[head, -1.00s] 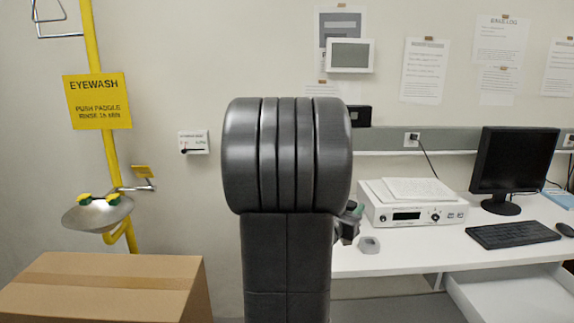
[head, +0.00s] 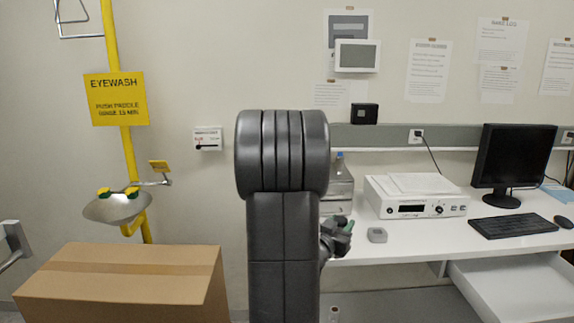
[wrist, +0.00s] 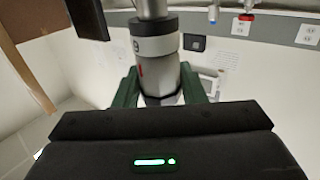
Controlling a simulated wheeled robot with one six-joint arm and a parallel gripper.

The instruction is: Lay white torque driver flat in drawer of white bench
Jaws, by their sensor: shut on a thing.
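The white torque driver (wrist: 158,72) shows in the wrist view as a white and grey cylinder with a dark band, held between the green fingers of my gripper (wrist: 160,90). Its far end runs out of the top of the picture. In the head view my arm hides most of the gripper (head: 338,236), which shows at the arm's right side near the bench's left part; I cannot make out the driver there. The white bench (head: 440,233) stands at the right. Its drawer (head: 515,287) is pulled open below the top, and the visible part of its inside looks empty.
On the bench are a white instrument (head: 415,205) with papers on it, a small grey object (head: 377,235), a monitor (head: 513,155), a keyboard (head: 513,226) and a mouse. A cardboard box (head: 120,285) and a yellow eyewash station (head: 117,205) are at the left.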

